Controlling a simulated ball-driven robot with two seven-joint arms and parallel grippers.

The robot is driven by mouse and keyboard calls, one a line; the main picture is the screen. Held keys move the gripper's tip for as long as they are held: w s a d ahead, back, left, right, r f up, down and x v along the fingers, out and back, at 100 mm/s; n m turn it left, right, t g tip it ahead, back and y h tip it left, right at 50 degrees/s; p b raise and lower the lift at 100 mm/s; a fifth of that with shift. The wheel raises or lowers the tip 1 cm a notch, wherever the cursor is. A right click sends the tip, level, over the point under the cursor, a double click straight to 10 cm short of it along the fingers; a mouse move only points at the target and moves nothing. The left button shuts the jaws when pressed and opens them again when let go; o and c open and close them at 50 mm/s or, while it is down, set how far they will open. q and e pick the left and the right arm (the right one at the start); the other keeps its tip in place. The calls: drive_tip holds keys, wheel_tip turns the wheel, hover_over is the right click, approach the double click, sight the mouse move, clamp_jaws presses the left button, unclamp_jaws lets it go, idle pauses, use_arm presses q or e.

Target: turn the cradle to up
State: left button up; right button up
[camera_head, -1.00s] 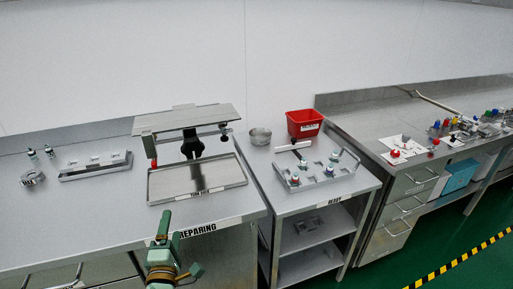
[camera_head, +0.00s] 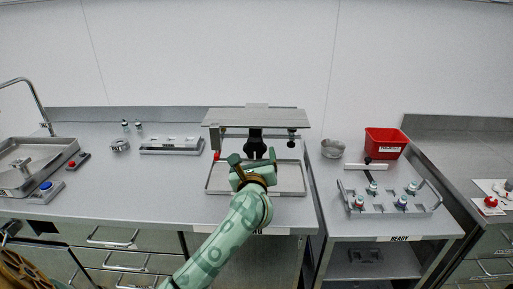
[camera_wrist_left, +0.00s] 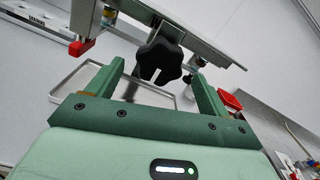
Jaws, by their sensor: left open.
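The cradle (camera_head: 285,119) is a grey flat plate on a stand over a shallow metal tray (camera_head: 294,190), and it looks about level in the head view. A black lobed knob (camera_head: 255,147) sits under the plate at its middle; it also shows in the left wrist view (camera_wrist_left: 160,62). A red-tipped lever (camera_wrist_left: 80,47) hangs at the plate's left end. My left gripper (camera_head: 253,158) is open and empty, with its fingers pointing toward the knob. In the left wrist view the knob appears between the two fingertips (camera_wrist_left: 157,73); contact cannot be told. My right gripper is not in view.
A grey rack (camera_head: 171,145) and a metal ring (camera_head: 120,145) lie left of the cradle. On the right bench stand a metal bowl (camera_head: 332,148), a red bin (camera_head: 385,142) and a rack with several vials (camera_head: 385,207).

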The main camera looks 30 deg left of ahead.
sight(255, 151)
use_arm(q)
drive_tip(key=b+x, duration=0.1)
drive_tip(key=x, duration=0.5)
drive_tip(key=shift+w+a, duration=0.2)
drive_tip(key=c, duration=1.4)
